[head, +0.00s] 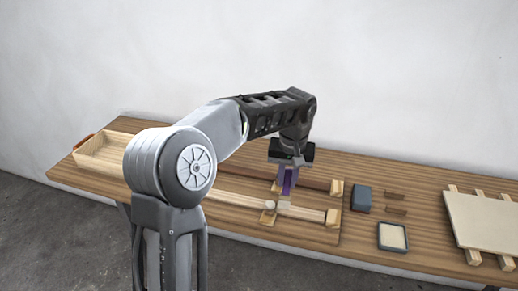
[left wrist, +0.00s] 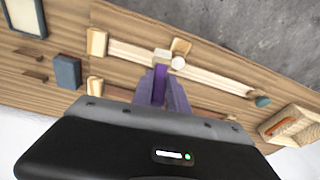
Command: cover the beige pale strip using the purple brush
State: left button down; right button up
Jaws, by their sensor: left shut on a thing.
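The pale beige strip (head: 238,199) runs along the table, with a wooden block at its right end; it also shows in the left wrist view (left wrist: 215,78). My left gripper (head: 288,179) is above the strip, shut on the purple brush (head: 287,184). The brush points down, and its pale end is at the strip near a small round white knob (head: 269,205). In the left wrist view the purple brush (left wrist: 160,84) shows between the fingers (left wrist: 165,98). I cannot tell whether its end touches the strip. My arm hides the strip's left part in the head view. My right gripper is not in view.
A reddish-brown strip (head: 317,182) lies behind the pale one. To the right are a dark grey-blue block (head: 361,199), small brown pieces, a dark-rimmed tray (head: 393,249) and a pale board (head: 485,222) on battens. A wooden box (head: 105,155) stands at the left.

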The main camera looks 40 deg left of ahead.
pick_arm(q)
jog(key=a+r+n+t+y, duration=0.2)
jog(key=a+r+n, duration=0.1)
jog(key=a+r, duration=0.4)
jog(key=shift+s+a, duration=0.3)
jog(key=shift+a, duration=0.8)
jog(key=shift+f, duration=0.2)
notch_tip(320, 180, down, 5)
jog(key=b, duration=0.4)
jog(key=shift+r, duration=0.1)
